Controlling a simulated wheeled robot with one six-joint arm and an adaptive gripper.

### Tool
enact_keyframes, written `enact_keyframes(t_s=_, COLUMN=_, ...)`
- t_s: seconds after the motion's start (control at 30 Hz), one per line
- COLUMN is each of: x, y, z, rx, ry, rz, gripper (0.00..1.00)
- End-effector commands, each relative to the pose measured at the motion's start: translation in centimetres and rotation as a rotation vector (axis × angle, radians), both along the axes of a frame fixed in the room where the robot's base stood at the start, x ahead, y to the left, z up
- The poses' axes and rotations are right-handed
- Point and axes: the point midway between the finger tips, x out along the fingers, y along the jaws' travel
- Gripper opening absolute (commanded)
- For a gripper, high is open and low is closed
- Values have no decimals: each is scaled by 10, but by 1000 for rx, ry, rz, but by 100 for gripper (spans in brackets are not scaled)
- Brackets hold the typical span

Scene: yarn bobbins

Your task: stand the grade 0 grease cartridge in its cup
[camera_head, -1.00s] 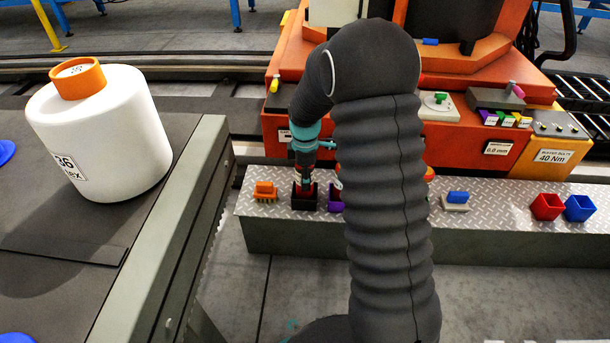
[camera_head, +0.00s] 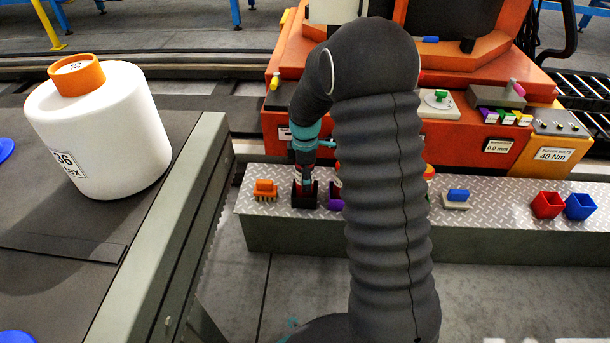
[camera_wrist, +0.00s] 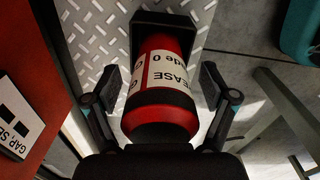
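The red grease cartridge (camera_wrist: 165,117), with a black band and a white label reading grease grade 0, stands with its far end in a black cup (camera_wrist: 164,20). In the head view the black cup (camera_head: 305,202) is on the metal-plated ledge, with a little of the cartridge showing above it. My gripper (camera_wrist: 162,82) is around the cartridge with a finger on either side. The fingers are spread, and narrow gaps show between them and the cartridge. The cup's inside is mostly hidden by the cartridge.
The orange machine (camera_head: 450,140) rises behind the ledge.

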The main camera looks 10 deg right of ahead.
Motion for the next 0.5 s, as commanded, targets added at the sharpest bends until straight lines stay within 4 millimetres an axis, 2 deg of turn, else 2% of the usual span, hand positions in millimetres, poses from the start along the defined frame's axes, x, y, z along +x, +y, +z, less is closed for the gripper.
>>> enact_keyframes(t_s=0.27, x=0, y=0, z=8, rx=0, ry=-1, rz=0, gripper=84)
enact_keyframes(t_s=0.5, x=1, y=0, z=49, rx=0, ry=-5, rz=0, gripper=84)
